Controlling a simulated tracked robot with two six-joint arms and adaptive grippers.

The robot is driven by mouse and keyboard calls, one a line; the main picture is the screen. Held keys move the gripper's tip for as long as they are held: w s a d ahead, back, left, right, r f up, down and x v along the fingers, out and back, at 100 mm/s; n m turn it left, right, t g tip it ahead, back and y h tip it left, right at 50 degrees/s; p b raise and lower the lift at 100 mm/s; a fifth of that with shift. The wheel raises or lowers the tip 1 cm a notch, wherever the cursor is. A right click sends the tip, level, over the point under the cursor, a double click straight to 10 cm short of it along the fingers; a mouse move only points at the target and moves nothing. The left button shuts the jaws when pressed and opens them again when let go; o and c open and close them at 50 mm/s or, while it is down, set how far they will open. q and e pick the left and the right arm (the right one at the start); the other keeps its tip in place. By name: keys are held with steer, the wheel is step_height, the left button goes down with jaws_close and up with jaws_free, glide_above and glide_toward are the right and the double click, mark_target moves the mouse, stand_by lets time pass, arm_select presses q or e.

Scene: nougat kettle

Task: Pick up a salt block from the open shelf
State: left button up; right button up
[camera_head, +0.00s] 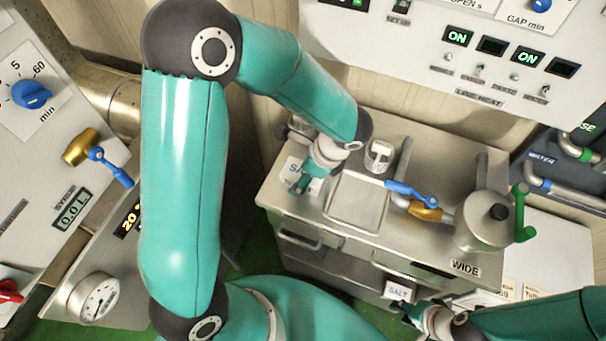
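A white block marked SALT (398,291) shows at the lower right, at the front of the open shelf (335,268) under the steel counter. My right gripper (412,308) comes in from the lower right and is close beside the block, just below and right of it. Its fingertips are small and partly hidden, so I cannot tell whether they touch the block or how far apart they are. My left gripper (303,183) hangs over the counter's left end, near a white labelled item (293,170). Its fingers are too small to read.
Control panels stand at left (30,130) and back (480,60). A pressure gauge (97,298) is lower left.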

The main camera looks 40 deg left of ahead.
arm_select(q)
jaws_close()
stand_by(0.3)
